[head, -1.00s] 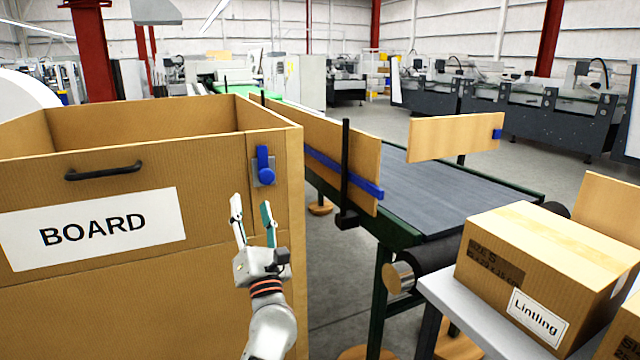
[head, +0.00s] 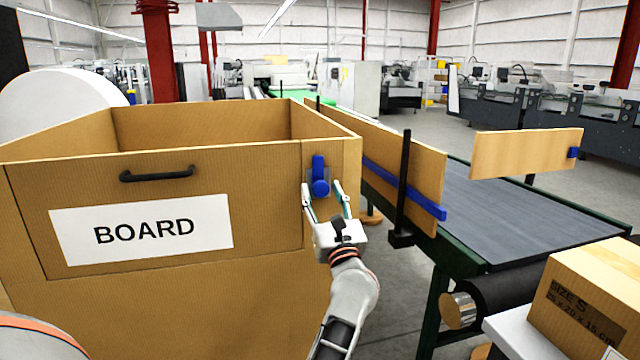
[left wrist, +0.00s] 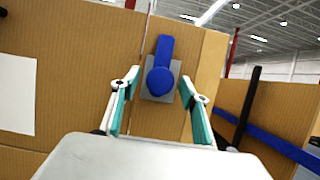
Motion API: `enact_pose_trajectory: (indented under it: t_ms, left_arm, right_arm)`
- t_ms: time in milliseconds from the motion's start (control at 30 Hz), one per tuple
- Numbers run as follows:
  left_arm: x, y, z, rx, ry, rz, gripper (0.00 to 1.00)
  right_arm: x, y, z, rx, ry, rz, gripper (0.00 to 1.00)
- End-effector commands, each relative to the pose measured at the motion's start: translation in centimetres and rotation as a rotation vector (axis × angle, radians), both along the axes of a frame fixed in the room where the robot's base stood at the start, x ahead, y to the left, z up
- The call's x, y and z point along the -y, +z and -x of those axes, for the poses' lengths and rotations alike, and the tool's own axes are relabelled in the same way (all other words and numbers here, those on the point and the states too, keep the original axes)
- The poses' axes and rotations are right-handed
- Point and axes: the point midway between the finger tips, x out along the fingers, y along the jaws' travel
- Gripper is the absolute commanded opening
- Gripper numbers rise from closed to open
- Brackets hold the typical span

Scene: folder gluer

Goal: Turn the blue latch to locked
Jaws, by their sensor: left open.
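The blue latch (head: 319,178) is on the upper right corner of the large cardboard bin (head: 120,285) marked BOARD. Its bar points straight up from a round knob, on a grey plate. In the left wrist view the latch (left wrist: 161,68) is centred beyond the fingertips. My left gripper (head: 322,187) is open just in front of the latch, with one finger on each side and slightly below the knob. It also shows in the left wrist view (left wrist: 160,84). I cannot tell whether the fingers touch the plate. My right gripper is out of view.
A black handle (head: 157,173) and a white BOARD label (head: 142,229) are on the bin front. A conveyor (head: 525,215) with wooden side boards and a black post (head: 402,190) stands to the right. A carton (head: 585,300) sits at the lower right.

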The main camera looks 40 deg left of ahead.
Motion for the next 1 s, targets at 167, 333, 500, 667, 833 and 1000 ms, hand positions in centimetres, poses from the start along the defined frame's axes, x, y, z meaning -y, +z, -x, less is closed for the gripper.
enact_pose_trajectory:
  t_ms: [167, 333, 500, 667, 833, 1000]
  left_arm:
    - [-0.5, 0.5, 0.1, -0.001, -0.001, 0.001, 0.45]
    - [-0.5, 0.4, 0.1, -0.002, -0.001, 0.000, 0.45]
    - [-0.5, 0.4, 0.1, -0.002, -0.001, 0.000, 0.16]
    - [-0.5, 0.4, 0.1, -0.002, -0.001, 0.000, 0.00]
    - [-0.7, 0.4, 0.0, 0.002, -0.001, 0.003, 0.00]
    - [-1.5, 0.3, -0.1, 0.020, 0.000, 0.017, 0.00]
  right_arm:
    - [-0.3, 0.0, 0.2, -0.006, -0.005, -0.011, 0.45]
    - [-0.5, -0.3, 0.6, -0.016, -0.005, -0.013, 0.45]
    - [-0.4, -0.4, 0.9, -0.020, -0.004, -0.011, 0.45]
    - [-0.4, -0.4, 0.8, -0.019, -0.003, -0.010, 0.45]
    - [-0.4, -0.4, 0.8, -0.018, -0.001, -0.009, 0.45]
    - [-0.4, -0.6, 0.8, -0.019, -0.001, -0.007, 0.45]
